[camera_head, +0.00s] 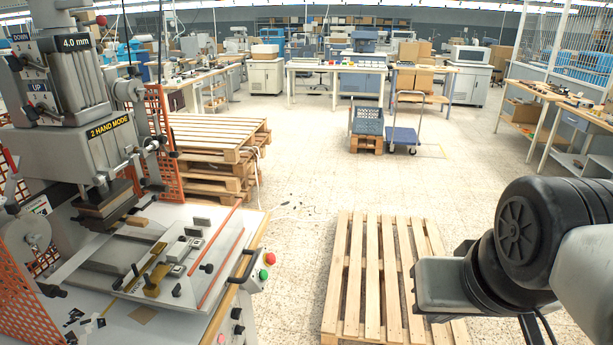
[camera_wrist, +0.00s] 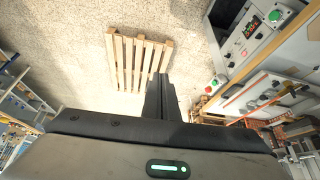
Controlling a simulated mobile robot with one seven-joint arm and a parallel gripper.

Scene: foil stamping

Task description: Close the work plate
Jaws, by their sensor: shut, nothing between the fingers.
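The work plate (camera_head: 207,281) is a light flat plate with a black bar handle (camera_head: 243,265) on its right edge. It lies on the stamping machine's bed, to the right of and below the press head (camera_head: 110,147), so it sits out from under the head. Brass and grey fixtures are on it. The plate (camera_wrist: 262,92) and its handle (camera_wrist: 289,89) also show at the right of the wrist view. My gripper (camera_wrist: 162,84) points down over the floor with its dark fingers together and empty. It is well apart from the plate and handle.
A green and red button box (camera_head: 257,279) is beside the handle. A low wooden pallet (camera_head: 385,275) lies on the floor between the machine and my arm. Stacked pallets (camera_head: 215,150) stand behind the machine. An orange mesh guard (camera_head: 163,140) flanks the press.

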